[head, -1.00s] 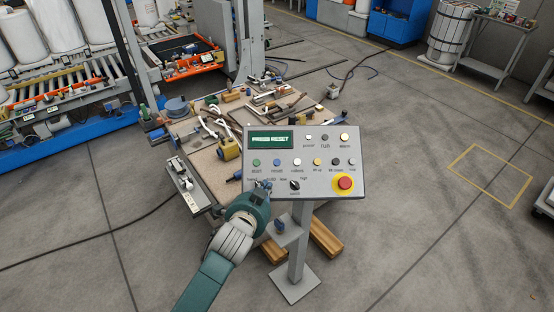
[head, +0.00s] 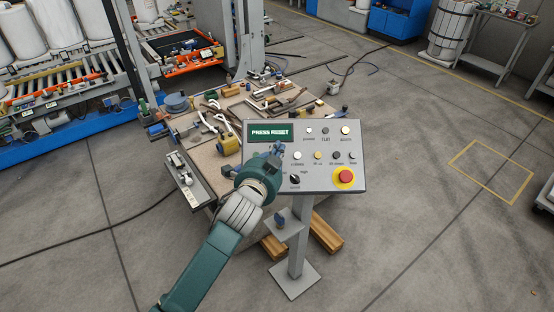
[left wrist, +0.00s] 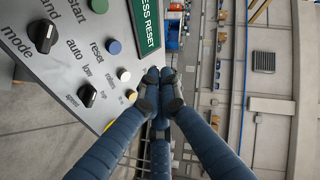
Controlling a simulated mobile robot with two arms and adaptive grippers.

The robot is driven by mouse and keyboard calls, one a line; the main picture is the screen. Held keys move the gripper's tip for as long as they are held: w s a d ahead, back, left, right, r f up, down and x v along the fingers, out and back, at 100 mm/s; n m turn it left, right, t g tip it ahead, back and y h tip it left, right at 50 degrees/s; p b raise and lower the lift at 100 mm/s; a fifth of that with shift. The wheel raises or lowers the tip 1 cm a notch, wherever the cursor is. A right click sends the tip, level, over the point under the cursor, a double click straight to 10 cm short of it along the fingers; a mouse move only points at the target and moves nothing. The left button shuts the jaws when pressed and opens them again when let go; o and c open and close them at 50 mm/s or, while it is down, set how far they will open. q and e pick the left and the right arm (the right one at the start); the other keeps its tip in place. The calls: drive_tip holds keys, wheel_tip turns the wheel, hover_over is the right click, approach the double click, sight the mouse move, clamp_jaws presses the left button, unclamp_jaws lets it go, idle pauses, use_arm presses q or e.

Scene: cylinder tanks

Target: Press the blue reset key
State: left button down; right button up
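The blue reset key (left wrist: 114,47) is on the grey control panel (head: 325,183), labelled "reset" in the left wrist view, between a green start key (left wrist: 98,5) and a white key (left wrist: 124,74). In the head view my left gripper hides the blue key. The panel's display (head: 271,131) reads "PRESS RESET". My left gripper (head: 278,149) is over the left part of the panel. In the left wrist view its fingertips (left wrist: 159,77) are together and empty, to the right of and below the blue key, apart from it in the picture. My right gripper is not in view.
A yellow key (head: 318,155), a black selector knob (head: 295,179) and a red emergency stop (head: 345,175) are also on the panel. A cluttered workbench (head: 205,160) stands behind it. The floor to the right is open.

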use_arm(q)
drive_tip(key=w+f+b, duration=0.1)
drive_tip(key=f, duration=0.1)
drive_tip(key=w+f+b, duration=0.1)
drive_tip(key=f+b, duration=0.1)
drive_tip(key=shift+w+b, duration=0.2)
drive_tip(key=shift+b, duration=0.1)
drive_tip(key=shift+w+f+b, duration=0.7)
drive_tip(key=shift+w+f, duration=0.1)
drive_tip(key=shift+f, duration=0.1)
idle(0.5)
drive_tip(key=shift+w+f, duration=0.25)
drive_tip(key=shift+w+f+b, duration=0.25)
drive_tip(key=shift+f+b, duration=0.15)
drive_tip(key=shift+b, duration=0.1)
idle(0.7)
idle(0.4)
drive_tip(key=shift+s+r+p, duration=0.35)
drive_tip(key=shift+r+p, duration=0.2)
drive_tip(key=shift+p, duration=0.3)
drive_tip(key=shift+s+r, duration=0.15)
drive_tip(key=shift+s, duration=0.05)
